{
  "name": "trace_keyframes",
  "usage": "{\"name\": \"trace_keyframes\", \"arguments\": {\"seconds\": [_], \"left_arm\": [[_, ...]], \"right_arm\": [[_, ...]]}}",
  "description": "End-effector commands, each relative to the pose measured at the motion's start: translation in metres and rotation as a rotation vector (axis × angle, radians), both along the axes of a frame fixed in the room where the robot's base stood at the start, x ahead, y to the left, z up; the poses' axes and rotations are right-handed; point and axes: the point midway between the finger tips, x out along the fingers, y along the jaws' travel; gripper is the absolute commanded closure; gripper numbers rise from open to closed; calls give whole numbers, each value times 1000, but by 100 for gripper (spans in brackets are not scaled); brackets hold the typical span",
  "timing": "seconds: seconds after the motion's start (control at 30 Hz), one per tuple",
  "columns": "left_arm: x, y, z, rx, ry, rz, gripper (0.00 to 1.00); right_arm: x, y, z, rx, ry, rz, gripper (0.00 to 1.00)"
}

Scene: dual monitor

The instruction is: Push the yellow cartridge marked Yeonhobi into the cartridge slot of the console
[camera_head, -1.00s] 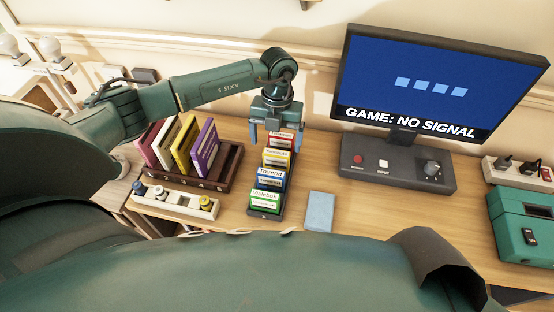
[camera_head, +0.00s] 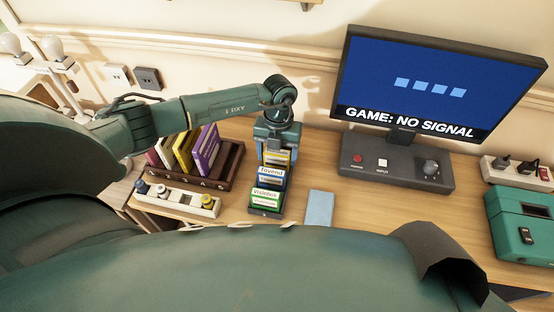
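The yellow cartridge (camera_head: 277,157) stands in a dark rack (camera_head: 263,213), behind a blue one and a green-white one. Its label is too small and covered to read. My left gripper (camera_head: 277,150) points down over the back of the rack, its fingers apart on either side of the row at the yellow cartridge. Whether the fingers touch it cannot be told. The red cartridge behind is hidden by the gripper. A green box (camera_head: 522,230) with a dark slot-like recess stands at the right edge; it looks like the console. My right gripper is not in view.
A monitor (camera_head: 440,80) reads "GAME: NO SIGNAL" above a dark button base (camera_head: 395,168). A light blue block (camera_head: 319,208) lies right of the rack. Colored cases (camera_head: 185,152) and a white tray (camera_head: 175,199) stand left.

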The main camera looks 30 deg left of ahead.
Motion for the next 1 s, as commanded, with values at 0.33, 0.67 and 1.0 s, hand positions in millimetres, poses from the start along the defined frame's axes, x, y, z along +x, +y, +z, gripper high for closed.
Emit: {"name": "trace_keyframes", "arguments": {"seconds": [0.33,0.67,1.0], "left_arm": [[0,0,0,0,-1,0,58],[1,0,7,-1,-3,0,61],[2,0,70,-1,-6,-1,61]], "right_arm": [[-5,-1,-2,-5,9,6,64],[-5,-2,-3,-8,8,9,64],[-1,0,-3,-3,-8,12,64]]}}
